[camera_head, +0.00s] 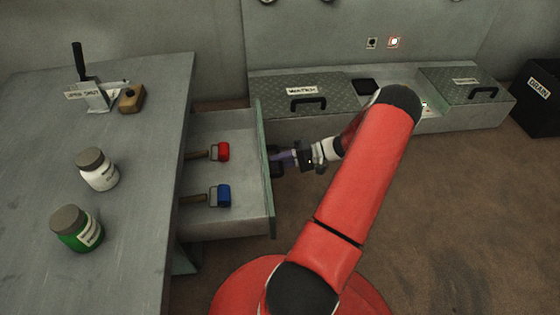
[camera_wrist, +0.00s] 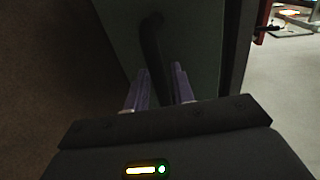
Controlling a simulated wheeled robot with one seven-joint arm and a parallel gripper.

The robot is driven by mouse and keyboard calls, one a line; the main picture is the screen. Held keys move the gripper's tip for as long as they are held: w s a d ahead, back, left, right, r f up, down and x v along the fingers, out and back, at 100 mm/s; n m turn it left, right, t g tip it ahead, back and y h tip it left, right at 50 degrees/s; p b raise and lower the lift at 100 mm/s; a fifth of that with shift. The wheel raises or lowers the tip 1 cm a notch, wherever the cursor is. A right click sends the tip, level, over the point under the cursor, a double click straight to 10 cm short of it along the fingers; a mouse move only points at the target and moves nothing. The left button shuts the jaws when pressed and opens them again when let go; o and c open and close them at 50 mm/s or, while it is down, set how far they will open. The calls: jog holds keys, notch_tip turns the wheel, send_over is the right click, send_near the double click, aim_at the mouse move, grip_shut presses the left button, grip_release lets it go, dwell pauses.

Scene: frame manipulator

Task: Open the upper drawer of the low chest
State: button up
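The upper drawer (camera_head: 225,128) of the grey chest stands pulled well out to the right, its greenish front panel (camera_head: 264,165) facing my arm. Inside lie a red-headed mallet (camera_head: 219,152) and a blue-headed mallet (camera_head: 220,195). My gripper (camera_head: 283,158) is at the outer face of that panel, at its dark handle. In the wrist view the purple fingers (camera_wrist: 160,85) lie on either side of the dark handle bar (camera_wrist: 153,42) and look shut on it, though the picture is dim. The fingers' contact with the bar is partly hidden.
On the chest top (camera_head: 125,215) stand a white jar (camera_head: 98,172), a green jar (camera_head: 78,232), and a clamp-like device (camera_head: 95,95) beside a wooden block (camera_head: 132,98). A low bench (camera_head: 340,122) with hatches runs along the back wall. A black bin (camera_head: 538,98) stands far right. Brown floor (camera_head: 465,215) is clear at right.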

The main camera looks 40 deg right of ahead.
jog(key=shift+o, duration=0.5)
jog(key=shift+d, duration=0.1)
jog(key=v, duration=0.7)
jog(key=shift+s+d, duration=0.2)
jog(key=shift+r, duration=0.1)
